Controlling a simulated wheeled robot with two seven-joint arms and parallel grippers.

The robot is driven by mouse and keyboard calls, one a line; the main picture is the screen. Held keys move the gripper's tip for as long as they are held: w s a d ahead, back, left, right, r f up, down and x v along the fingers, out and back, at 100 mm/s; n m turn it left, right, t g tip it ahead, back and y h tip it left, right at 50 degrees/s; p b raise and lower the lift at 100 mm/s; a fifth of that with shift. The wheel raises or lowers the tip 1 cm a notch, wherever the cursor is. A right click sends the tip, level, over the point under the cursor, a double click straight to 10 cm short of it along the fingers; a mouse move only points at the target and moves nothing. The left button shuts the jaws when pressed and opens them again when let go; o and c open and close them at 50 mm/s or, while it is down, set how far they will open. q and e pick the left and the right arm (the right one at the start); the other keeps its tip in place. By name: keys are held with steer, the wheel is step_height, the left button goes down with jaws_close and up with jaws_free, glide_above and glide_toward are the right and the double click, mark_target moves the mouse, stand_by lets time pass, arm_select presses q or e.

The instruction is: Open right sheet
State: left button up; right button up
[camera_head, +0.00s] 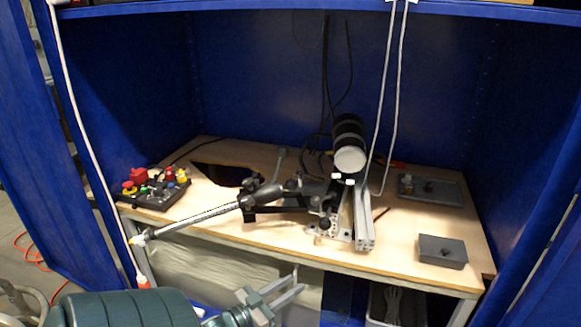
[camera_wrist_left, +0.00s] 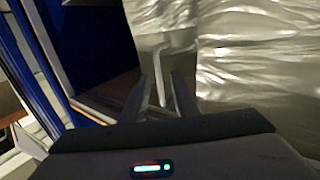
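A crinkled silvery sheet (camera_head: 225,268) hangs below the front edge of the table; it fills the upper right of the left wrist view (camera_wrist_left: 255,55). A thin bent metal handle (camera_wrist_left: 162,72) shows against it. My left gripper (camera_head: 298,279) is in front of the sheet, below the table edge, fingers pointing right in the head view. In the left wrist view its fingers (camera_wrist_left: 164,100) are apart, with the handle seen between their tips; I cannot tell whether they touch it. Blue sheets hang at the left (camera_head: 40,160) and right (camera_head: 545,220). My right gripper is not in view.
The wooden table (camera_head: 405,235) carries a black cylinder with a white end (camera_head: 349,158), a jointed arm (camera_head: 262,197), a control box (camera_head: 155,195), and a grey box (camera_head: 442,250). A dark opening lies right of the sheet, with a bin (camera_head: 397,305) below.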

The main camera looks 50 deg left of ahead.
arm_select(q)
steer(key=shift+s, duration=0.1)
steer(key=s, duration=1.7)
steer(key=shift+s+p, duration=0.15)
steer(key=shift+p, duration=0.15)
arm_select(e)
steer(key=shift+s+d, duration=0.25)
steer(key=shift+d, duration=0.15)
arm_select(q)
steer(key=shift+d, duration=0.1)
